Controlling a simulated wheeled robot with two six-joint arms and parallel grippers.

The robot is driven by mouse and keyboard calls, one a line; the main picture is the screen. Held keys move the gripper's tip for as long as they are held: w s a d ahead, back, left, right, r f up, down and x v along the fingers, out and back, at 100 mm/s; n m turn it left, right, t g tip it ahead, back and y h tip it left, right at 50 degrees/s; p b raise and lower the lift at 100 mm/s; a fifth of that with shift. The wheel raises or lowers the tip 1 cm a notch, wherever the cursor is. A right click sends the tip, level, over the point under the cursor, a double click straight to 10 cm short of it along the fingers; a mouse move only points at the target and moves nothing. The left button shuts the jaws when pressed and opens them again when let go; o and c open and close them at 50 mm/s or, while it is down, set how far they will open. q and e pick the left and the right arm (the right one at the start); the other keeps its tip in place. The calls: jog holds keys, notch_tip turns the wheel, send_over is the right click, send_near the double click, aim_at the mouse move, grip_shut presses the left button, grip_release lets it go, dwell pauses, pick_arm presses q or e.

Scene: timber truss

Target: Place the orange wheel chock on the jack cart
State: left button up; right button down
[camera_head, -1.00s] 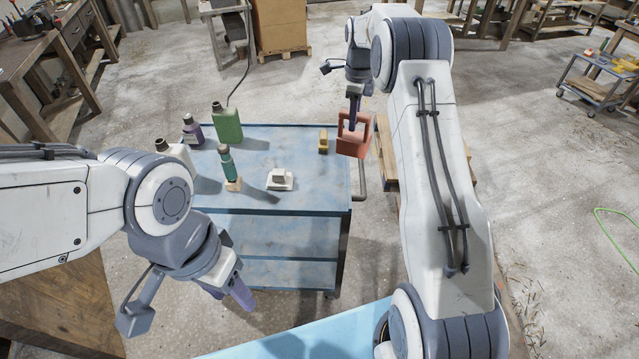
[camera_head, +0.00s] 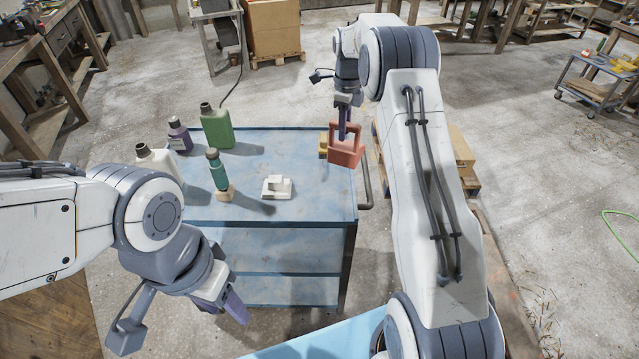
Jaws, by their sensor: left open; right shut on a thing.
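The orange wheel chock (camera_head: 345,154) is a reddish-orange block with a handle frame on top. My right gripper (camera_head: 343,132) is shut on it and holds it at the right edge of the blue cart top. I cannot tell whether its underside touches the surface. The jack cart seems to be the blue cart (camera_head: 285,208), with a worn top and lower shelves. My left gripper (camera_head: 228,303) is open and empty, low in front of the cart's near left side.
On the cart stand a green jug (camera_head: 217,130), a purple bottle (camera_head: 180,138), a white bottle (camera_head: 158,160), a teal bottle (camera_head: 219,176) and a white block (camera_head: 278,187). A yellow block (camera_head: 323,144) is just left of the chock.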

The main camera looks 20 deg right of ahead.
jog(key=s+a+f+p, duration=0.4)
jog(key=a+f+p, duration=0.1)
jog(key=a+f, duration=0.4)
jog(key=shift+s+f, duration=0.35)
jog(key=shift+f, duration=0.1)
jog(key=shift+f, duration=0.2)
jog(key=c, duration=0.6)
grip_release()
jog(key=shift+c, duration=0.2)
jog(key=shift+r, duration=0.15)
